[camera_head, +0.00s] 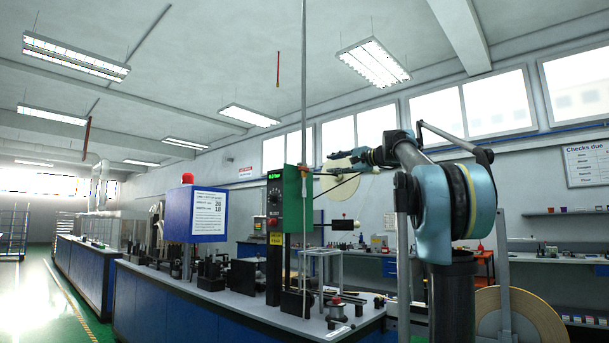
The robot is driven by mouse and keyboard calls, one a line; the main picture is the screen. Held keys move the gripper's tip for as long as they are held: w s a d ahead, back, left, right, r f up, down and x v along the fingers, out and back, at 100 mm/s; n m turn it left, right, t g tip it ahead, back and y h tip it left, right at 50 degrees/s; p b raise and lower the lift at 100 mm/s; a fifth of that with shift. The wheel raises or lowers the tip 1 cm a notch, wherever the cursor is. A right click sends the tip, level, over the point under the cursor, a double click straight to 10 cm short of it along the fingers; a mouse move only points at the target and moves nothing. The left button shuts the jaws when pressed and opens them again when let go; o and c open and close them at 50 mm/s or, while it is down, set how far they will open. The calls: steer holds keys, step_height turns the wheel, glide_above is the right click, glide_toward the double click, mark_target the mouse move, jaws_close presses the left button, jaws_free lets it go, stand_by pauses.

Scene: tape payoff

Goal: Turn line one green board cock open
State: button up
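The green board (294,213) stands upright on the near bench. Its dark front panel (273,198) carries a dial, and a red button and a yellow label sit below it. A small reddish-brown fitting (304,169) shows at the board's upper right edge; I cannot tell whether it is the cock or how it is set. My gripper (359,157) points left toward the board's upper right side, with a gap in the picture. I see nothing clearly held.
A blue box with a notice (209,213) and a red lamp stands left of the board. A thin vertical pole (304,80) rises beside the board. Small dark fixtures crowd the bench (240,308). A large tan reel (525,318) stands at lower right. The green floor at left is clear.

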mark_target(305, 169)
steer(key=x, duration=1.7)
steer(key=shift+s, duration=0.1)
jaws_close()
